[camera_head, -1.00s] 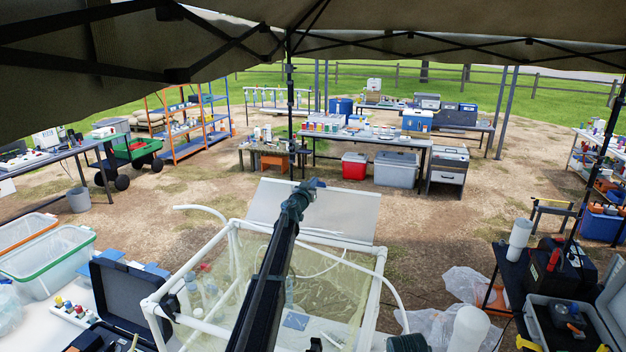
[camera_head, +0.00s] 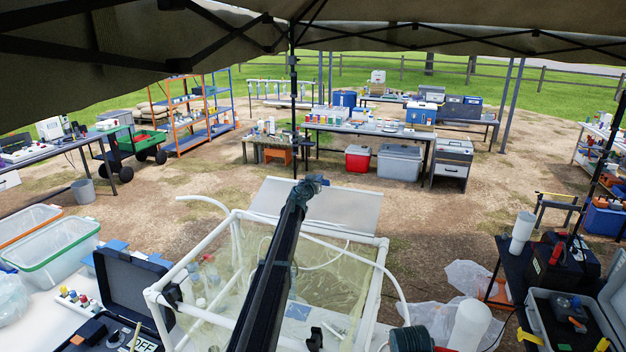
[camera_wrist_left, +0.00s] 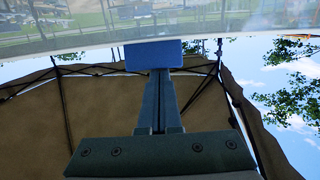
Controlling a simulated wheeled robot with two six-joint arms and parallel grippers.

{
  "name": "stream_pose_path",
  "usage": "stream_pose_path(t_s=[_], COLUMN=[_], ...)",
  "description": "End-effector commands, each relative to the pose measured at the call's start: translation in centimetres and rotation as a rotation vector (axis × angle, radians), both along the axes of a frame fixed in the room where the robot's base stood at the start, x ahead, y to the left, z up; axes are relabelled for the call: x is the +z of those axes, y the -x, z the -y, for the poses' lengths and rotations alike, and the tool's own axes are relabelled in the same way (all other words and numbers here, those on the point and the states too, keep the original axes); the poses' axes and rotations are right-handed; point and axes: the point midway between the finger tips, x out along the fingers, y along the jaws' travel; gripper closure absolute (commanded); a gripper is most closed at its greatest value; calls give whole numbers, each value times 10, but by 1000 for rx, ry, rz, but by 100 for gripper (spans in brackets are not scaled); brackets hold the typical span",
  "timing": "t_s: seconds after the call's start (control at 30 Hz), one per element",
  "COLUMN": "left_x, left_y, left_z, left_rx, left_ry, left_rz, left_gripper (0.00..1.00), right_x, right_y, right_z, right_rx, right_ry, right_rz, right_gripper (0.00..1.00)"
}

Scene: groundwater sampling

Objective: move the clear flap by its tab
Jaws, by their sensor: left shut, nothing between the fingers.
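The clear flap (camera_head: 345,209) stands raised and leaning back at the far top edge of a white pipe-framed box (camera_head: 386,262) with clear sides. In the left wrist view the flap (camera_wrist_left: 80,42) crosses the top as a translucent sheet, with its blue tab (camera_wrist_left: 152,54) on the edge. My left gripper (camera_head: 312,183) reaches over the box to the flap. In the wrist view its fingers (camera_wrist_left: 158,78) are shut and empty, tips at the tab's lower edge; I cannot tell whether they touch. In the head view the gripper largely hides the tab. My right gripper is out of view.
Bottles (camera_head: 200,285) stand inside the box. An open black case (camera_head: 130,290) and clear bins (camera_head: 55,250) are at the left. A dark table with equipment (camera_head: 515,255) is at the right. The canopy (camera_head: 130,60) hangs overhead. Open dirt ground lies behind the box.

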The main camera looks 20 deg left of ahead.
Motion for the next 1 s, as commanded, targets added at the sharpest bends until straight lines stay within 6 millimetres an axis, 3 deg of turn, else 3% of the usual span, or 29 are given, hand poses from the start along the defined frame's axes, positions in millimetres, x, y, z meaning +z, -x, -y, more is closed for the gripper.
stream_pose_path(t_s=[0.23,0.73,1.0], left_x=[-3,-3,-1], left_y=[-3,-2,17], left_z=[11,11,11], left_rx=[-1,-1,0], left_ry=[0,0,1], left_rz=[1,1,1], left_gripper=[100,100,100], right_x=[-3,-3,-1], right_y=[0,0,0], right_z=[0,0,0], right_rx=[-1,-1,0], right_ry=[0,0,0], right_rz=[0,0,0], right_gripper=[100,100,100])
